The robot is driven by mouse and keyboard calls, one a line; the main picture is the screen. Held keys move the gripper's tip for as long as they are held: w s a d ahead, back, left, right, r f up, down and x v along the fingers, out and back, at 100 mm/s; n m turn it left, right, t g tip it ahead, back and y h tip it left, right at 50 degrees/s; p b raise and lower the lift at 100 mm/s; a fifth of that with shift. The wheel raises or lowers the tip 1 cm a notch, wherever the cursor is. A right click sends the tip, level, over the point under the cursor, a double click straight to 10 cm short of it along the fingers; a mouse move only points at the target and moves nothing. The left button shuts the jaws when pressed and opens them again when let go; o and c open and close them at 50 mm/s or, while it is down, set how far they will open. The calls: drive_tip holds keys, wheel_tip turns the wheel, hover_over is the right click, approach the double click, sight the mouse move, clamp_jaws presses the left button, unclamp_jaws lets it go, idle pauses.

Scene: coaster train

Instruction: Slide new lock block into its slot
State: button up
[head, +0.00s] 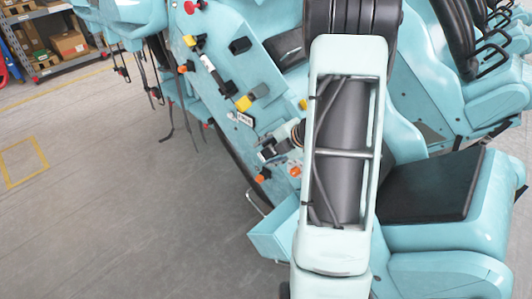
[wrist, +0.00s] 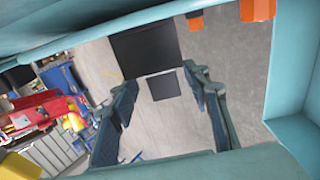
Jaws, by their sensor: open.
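My gripper (wrist: 165,112) is open in the wrist view, its two dark blue fingers spread apart. A large dark square (wrist: 146,47) shows beyond the fingers, and a smaller dark square (wrist: 164,86) shows between them. I cannot tell whether either is the lock block or its slot, or how far off they are. Nothing is visibly gripped. In the head view, a black block (head: 240,45) and a yellow block (head: 243,103) sit on the teal side panel (head: 222,75).
Teal walls (wrist: 292,70) frame the wrist view closely, with an orange piece (wrist: 257,10) at the top right. A black seat pad (head: 430,187) lies right of my arm. Shelves with boxes (head: 68,43) stand far left. The grey floor (head: 120,215) at left is mostly clear.

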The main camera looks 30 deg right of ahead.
drive_tip(key=v, duration=1.1)
drive_tip(key=shift+s+r, duration=0.2)
drive_tip(key=shift+s, duration=0.05)
